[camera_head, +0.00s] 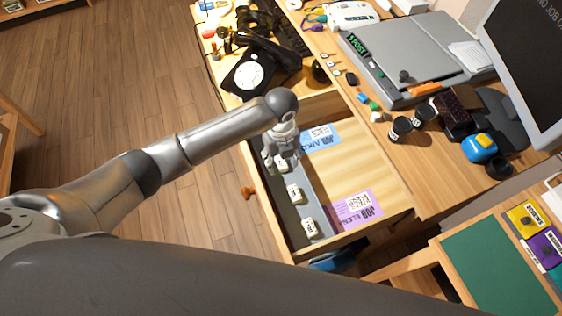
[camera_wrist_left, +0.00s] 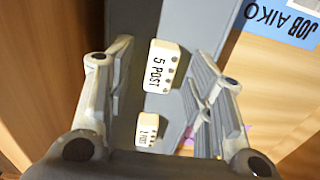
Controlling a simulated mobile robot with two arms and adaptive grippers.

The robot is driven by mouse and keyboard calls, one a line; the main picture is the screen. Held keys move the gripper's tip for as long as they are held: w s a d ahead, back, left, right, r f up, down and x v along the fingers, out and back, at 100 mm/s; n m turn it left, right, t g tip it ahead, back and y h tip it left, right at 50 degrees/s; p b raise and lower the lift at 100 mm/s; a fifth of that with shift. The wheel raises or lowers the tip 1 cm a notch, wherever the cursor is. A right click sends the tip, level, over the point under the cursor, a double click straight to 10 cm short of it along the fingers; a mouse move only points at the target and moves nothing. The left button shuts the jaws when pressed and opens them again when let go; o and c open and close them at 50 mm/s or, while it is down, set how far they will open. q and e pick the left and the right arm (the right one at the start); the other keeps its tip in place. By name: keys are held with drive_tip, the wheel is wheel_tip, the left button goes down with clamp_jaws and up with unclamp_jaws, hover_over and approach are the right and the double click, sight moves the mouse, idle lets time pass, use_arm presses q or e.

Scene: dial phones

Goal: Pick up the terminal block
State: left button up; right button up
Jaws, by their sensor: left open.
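My left gripper (camera_head: 283,150) is inside the open drawer, over its grey side strip. In the left wrist view the gripper (camera_wrist_left: 160,75) is open, with one finger on each side of a cream terminal block (camera_wrist_left: 162,66) marked "5 POST". Nothing is visibly gripped. A second cream block (camera_wrist_left: 148,130) with a smaller "POST" label lies further along the strip. In the head view, cream blocks lie in a row: one beside the gripper (camera_head: 281,162), one in the middle (camera_head: 295,193) and one near the drawer's front (camera_head: 310,228). My right gripper is not visible.
The wooden drawer (camera_head: 345,175) holds a blue "JOB AIKO" card (camera_head: 322,139) and a purple "JOB ELENA" card (camera_head: 356,208). A black dial phone (camera_head: 250,72) stands above it. A grey device with a green "5 POST" display (camera_head: 358,44) sits on the desk.

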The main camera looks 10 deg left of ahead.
use_arm(q)
drive_tip(key=shift+f, duration=0.35)
drive_tip(key=shift+c, duration=0.5)
drive_tip(key=c, duration=0.8)
drive_tip(key=shift+c, duration=0.2)
drive_tip(key=shift+r, duration=0.1)
